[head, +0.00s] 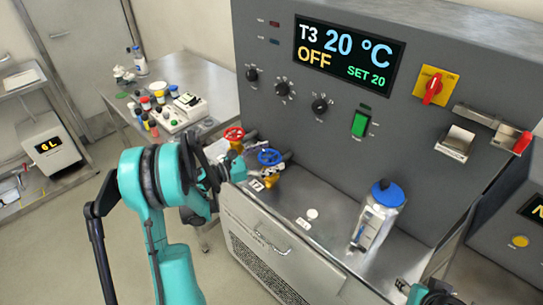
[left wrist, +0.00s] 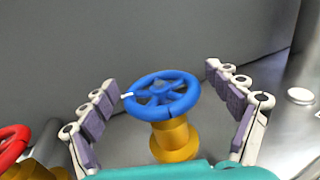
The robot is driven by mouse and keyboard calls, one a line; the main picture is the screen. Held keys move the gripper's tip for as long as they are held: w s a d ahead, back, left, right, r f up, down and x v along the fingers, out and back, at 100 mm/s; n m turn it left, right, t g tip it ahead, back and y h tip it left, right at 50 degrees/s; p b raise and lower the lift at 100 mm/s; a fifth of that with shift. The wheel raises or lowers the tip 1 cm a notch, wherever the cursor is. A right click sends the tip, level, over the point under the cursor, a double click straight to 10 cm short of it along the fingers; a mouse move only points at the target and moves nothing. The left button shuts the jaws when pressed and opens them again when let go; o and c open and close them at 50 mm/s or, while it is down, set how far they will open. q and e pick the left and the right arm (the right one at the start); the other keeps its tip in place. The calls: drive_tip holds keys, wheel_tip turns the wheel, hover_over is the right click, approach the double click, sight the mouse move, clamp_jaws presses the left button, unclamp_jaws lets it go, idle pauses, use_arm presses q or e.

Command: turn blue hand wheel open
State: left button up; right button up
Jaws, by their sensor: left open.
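The blue hand wheel (head: 269,157) sits on a yellow valve body at the left end of the steel ledge. In the left wrist view the blue wheel (left wrist: 161,95) is at the middle, on its yellow stem (left wrist: 174,138). A white mark shows on its left rim. My left gripper (left wrist: 162,80) is open, with one purple-padded finger on each side of the wheel; I see gaps between the pads and the rim. In the head view my left gripper (head: 238,168) is beside the wheel, partly hidden. Part of my right arm shows at the bottom edge; its jaws are unclear.
A red hand wheel (head: 234,134) stands just left of the blue one; it also shows in the left wrist view (left wrist: 12,148). A blue-capped bottle (head: 379,215) stands on the ledge to the right. The grey control panel (head: 300,125) rises behind. The ledge between is mostly clear.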

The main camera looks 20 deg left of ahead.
use_arm(q)
drive_tip(key=v, duration=1.2)
drive_tip(key=shift+d, duration=0.1)
